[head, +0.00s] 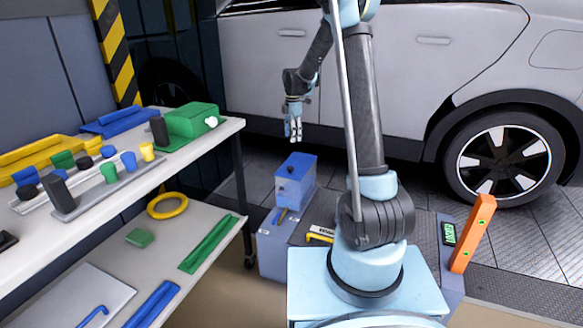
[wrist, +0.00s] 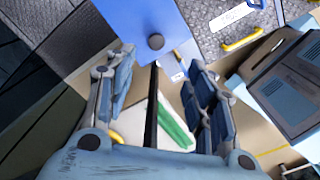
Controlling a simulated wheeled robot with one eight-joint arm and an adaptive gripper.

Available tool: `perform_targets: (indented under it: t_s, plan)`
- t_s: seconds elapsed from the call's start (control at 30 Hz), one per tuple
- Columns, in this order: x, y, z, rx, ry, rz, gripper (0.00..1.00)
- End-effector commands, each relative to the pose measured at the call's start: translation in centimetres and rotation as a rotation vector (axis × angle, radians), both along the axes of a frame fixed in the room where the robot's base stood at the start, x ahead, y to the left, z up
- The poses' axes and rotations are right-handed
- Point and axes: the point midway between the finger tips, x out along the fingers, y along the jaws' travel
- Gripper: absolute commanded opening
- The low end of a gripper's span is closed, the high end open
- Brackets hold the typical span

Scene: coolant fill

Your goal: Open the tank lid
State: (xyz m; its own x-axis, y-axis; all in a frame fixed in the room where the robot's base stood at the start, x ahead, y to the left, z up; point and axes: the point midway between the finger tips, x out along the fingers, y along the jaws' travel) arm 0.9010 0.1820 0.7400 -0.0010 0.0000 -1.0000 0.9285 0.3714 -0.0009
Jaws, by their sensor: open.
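The blue tank (head: 294,190) stands on a grey cart on the floor, left of my arm's base. Its flat blue top (head: 297,163) looks closed, with a small dark knob. In the wrist view the blue lid (wrist: 130,18) and its round dark knob (wrist: 156,41) show at the top centre. My gripper (head: 294,133) hangs pointing down above the tank, apart from it. In the wrist view my gripper (wrist: 163,72) is open and empty, and the knob lies just beyond the fingertips, roughly between them.
A workbench (head: 190,150) with several coloured parts and a green box (head: 192,122) stands at left, with a lower shelf. A white car (head: 415,75) is behind. An orange tool (head: 472,234) stands at right. A yellow handle (head: 320,237) lies beside the tank.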

Motion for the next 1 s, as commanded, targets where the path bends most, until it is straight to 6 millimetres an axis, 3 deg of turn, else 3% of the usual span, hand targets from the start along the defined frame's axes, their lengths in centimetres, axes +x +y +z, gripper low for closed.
perform_targets:
  t_s: [0.23, 0.7, 1.0]
  plan:
    - [-0.3, 1.6, -3.9, 0.0, 0.0, 0.017, 0.5]
    - [-0.4, 1.8, -11.9, 0.0, 0.0, 0.019, 0.5]
    - [-0.4, 1.8, -15.6, 0.0, 0.0, 0.018, 0.5]
